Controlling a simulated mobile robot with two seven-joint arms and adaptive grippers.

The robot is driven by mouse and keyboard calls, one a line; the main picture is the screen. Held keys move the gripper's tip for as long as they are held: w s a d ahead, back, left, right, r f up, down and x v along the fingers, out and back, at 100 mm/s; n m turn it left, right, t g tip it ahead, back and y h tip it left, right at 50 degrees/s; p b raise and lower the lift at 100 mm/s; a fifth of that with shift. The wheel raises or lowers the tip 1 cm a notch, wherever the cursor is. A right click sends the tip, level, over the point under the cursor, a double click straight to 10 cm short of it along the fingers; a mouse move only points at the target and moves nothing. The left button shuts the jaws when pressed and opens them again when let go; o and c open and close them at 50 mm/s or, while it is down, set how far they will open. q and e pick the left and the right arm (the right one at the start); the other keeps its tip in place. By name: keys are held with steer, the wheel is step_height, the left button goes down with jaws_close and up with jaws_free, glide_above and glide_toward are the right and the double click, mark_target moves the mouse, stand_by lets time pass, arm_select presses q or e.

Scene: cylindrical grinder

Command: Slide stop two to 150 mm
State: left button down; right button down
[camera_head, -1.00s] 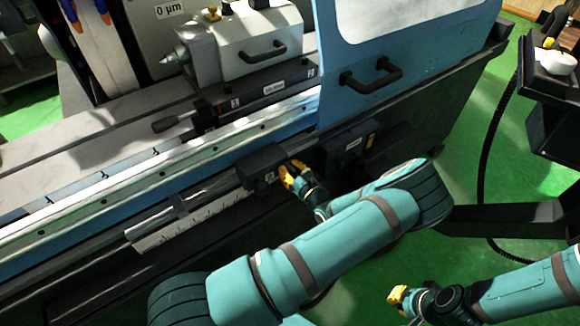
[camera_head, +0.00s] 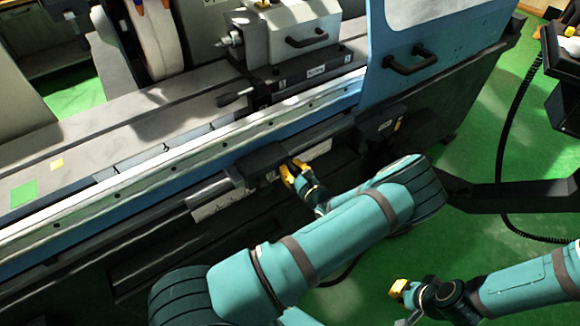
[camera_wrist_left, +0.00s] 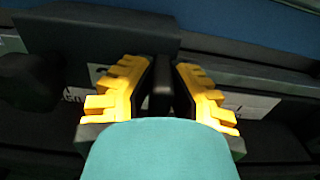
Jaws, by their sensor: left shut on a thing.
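A dark stop block (camera_head: 262,165) sits on the rail along the front of the grinder. A pale scale strip (camera_head: 208,207) shows below the rail, on both sides of the block; its marks are too small to read. My left gripper (camera_head: 294,172) is at the block's right front. In the left wrist view, its yellow fingers (camera_wrist_left: 163,95) are closed on a dark upright piece, the stop's handle (camera_wrist_left: 162,98). A partly covered label beside it cannot be read fully. My right gripper (camera_head: 398,291) hangs low over the floor, away from the machine; its jaw opening is unclear.
A second dark block (camera_head: 380,125) with a yellow mark sits farther right on the machine front. Above are a blue door with a black handle (camera_head: 410,60) and the tailstock (camera_head: 290,35). Green floor (camera_head: 470,220) is open at right, beside a black cable.

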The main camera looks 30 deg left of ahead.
arm_select(q)
steer(key=shift+s+a+r, duration=0.1)
steer(key=shift+s+a, duration=0.1)
steer(key=c, duration=0.9)
jaws_free()
steer(key=shift+w, duration=0.1)
steer(key=shift+c, duration=0.2)
steer(key=shift+d, duration=0.1)
steer(key=v, duration=1.2)
